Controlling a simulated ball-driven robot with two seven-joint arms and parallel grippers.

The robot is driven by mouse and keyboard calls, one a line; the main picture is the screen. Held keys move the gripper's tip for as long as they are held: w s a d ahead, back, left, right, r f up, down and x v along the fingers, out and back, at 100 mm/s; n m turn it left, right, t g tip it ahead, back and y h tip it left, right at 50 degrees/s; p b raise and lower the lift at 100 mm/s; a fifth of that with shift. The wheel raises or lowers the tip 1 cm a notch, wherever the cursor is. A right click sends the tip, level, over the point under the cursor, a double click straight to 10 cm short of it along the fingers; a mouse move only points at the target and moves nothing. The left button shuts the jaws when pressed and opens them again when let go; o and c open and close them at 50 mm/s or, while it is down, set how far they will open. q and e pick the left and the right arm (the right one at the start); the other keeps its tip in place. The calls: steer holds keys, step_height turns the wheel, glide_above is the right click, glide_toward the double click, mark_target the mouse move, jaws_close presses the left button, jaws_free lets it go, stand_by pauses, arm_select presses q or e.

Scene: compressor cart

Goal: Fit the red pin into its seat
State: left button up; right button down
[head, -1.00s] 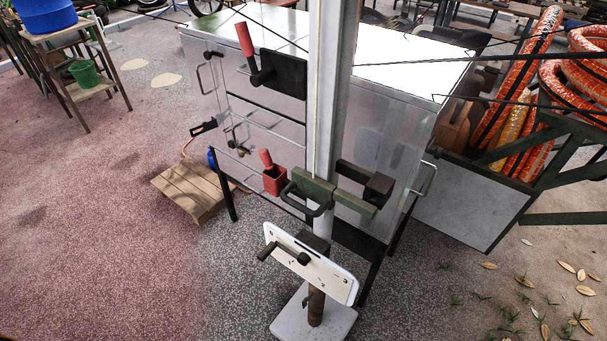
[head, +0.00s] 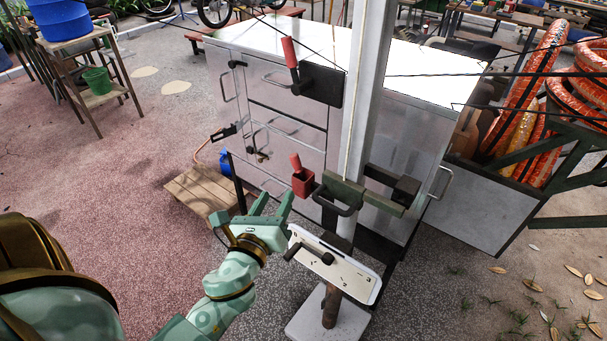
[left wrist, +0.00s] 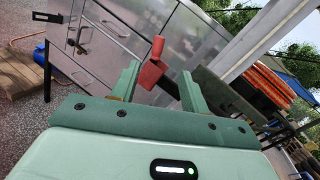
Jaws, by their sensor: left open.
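The red pin (head: 296,161) stands slightly tilted in a small red box-shaped holder (head: 303,183) beside the cabinet front. In the left wrist view the pin (left wrist: 157,46) and holder (left wrist: 149,74) show between the finger lines. My left gripper (head: 274,203) is open and empty, below and left of the holder, apart from it. A green bar with a dark loop handle (head: 337,197) sits just right of the holder. I cannot tell which part is the seat. My right gripper is out of view.
A metal cabinet (head: 285,120) carries a red-handled lever (head: 290,52). A grey post (head: 367,90) rises in front of it. A white panel with black knobs (head: 350,270) stands close right of my gripper. A wooden pallet (head: 198,190) lies left. The floor at left is open.

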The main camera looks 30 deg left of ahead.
mark_target(293, 162)
arm_select(q)
steer(key=x, duration=0.8)
steer(key=shift+a, duration=0.1)
steer(key=x, duration=0.6)
jaws_close()
